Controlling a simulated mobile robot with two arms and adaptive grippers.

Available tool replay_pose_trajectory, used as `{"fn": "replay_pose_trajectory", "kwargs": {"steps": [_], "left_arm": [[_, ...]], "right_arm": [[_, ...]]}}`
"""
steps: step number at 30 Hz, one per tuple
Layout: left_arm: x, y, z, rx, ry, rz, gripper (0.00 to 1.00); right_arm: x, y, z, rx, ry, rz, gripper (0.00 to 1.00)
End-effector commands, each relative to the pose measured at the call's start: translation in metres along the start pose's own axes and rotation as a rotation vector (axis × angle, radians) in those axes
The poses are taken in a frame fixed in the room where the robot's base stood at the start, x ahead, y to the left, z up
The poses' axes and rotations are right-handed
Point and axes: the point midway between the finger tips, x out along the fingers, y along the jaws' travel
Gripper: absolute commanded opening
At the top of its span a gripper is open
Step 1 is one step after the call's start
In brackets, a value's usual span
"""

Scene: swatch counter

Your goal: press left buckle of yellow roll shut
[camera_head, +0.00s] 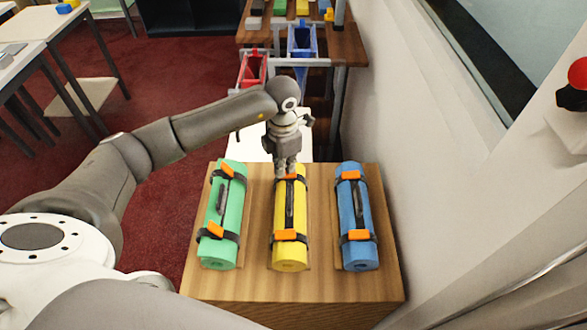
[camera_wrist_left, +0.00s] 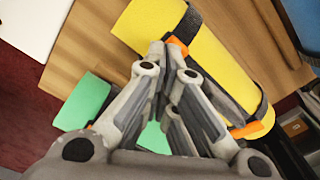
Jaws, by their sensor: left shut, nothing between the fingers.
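The yellow roll (camera_head: 289,252) lies lengthwise between two others, with two dark straps and an orange buckle on each. My left gripper (camera_head: 286,172) is shut and empty, pointing down at its far end. Its fingertips are at the far orange buckle (camera_head: 291,177) and partly cover it; I cannot tell whether they touch. In the left wrist view the shut fingertips (camera_wrist_left: 168,45) are beside that buckle (camera_wrist_left: 177,43) on the yellow roll (camera_wrist_left: 215,60). The near buckle (camera_head: 290,235) is clear of the gripper. I cannot tell whether either buckle is closed. My right gripper is not in view.
A green roll (camera_head: 229,195) lies to the left and a blue roll (camera_head: 356,210) to the right on the wooden counter (camera_head: 325,285). A wall (camera_head: 440,190) runs along the right. Red (camera_head: 252,68) and blue bins (camera_head: 302,40) stand behind.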

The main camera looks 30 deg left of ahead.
Motion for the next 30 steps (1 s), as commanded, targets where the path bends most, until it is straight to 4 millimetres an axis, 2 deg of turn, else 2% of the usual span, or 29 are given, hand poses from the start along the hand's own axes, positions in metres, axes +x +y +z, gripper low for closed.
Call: {"fn": "replay_pose_trajectory", "kwargs": {"steps": [30], "left_arm": [[-0.079, 0.0, 0.0, 0.0, -0.001, 0.002, 0.0]], "right_arm": [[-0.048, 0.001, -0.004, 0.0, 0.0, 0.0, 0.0]]}}
